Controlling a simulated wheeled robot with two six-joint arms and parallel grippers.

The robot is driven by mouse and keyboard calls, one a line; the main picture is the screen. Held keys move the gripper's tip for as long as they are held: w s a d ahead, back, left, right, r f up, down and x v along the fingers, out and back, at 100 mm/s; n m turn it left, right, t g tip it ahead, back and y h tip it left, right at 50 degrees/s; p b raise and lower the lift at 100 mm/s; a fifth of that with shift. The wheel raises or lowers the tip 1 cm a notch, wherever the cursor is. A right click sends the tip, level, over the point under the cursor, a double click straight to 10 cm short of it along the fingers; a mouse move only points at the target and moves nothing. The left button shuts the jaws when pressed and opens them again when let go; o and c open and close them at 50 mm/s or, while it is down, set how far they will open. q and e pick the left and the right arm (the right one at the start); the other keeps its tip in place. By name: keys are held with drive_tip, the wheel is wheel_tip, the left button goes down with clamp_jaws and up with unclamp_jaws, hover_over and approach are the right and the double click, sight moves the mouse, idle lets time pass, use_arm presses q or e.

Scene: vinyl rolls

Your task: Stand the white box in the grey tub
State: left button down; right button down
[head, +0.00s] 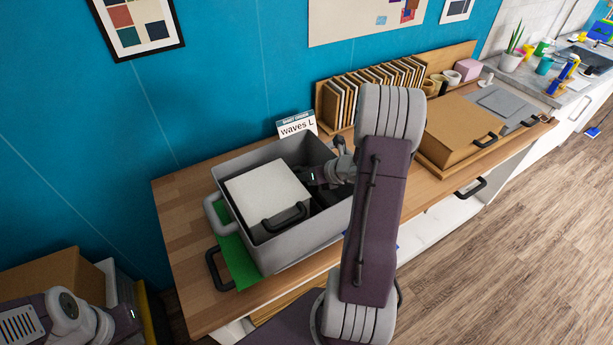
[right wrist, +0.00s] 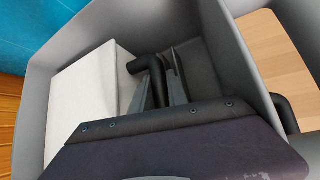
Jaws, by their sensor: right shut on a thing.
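The white box (head: 265,190) is inside the left part of the grey tub (head: 300,245), its pale top near rim height. It has a black handle (head: 284,217) on its near side. I cannot tell whether its bottom rests on the tub floor. My right gripper (head: 312,198) reaches down into the tub, right of the box. In the right wrist view, the gripper fingers (right wrist: 163,92) close on the black handle (right wrist: 142,64) beside the white box (right wrist: 80,102). My left gripper (head: 134,318) is at the lower left, away from the tub; its fingers are unclear.
A green sheet (head: 238,262) shows beside the tub on the wooden table (head: 180,215). A "waves L" sign (head: 297,126) stands behind. A row of upright sleeves (head: 340,103) and a brown box (head: 460,128) are further right. The table's left end is clear.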

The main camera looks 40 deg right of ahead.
drive_tip(key=shift+f, duration=0.15)
drive_tip(key=shift+c, duration=0.2)
unclamp_jaws()
idle(0.4)
drive_tip(key=shift+s, duration=0.25)
idle(0.4)
drive_tip(key=shift+c, duration=1)
drive_tip(key=shift+o, duration=1.2)
drive_tip(key=shift+w, duration=0.1)
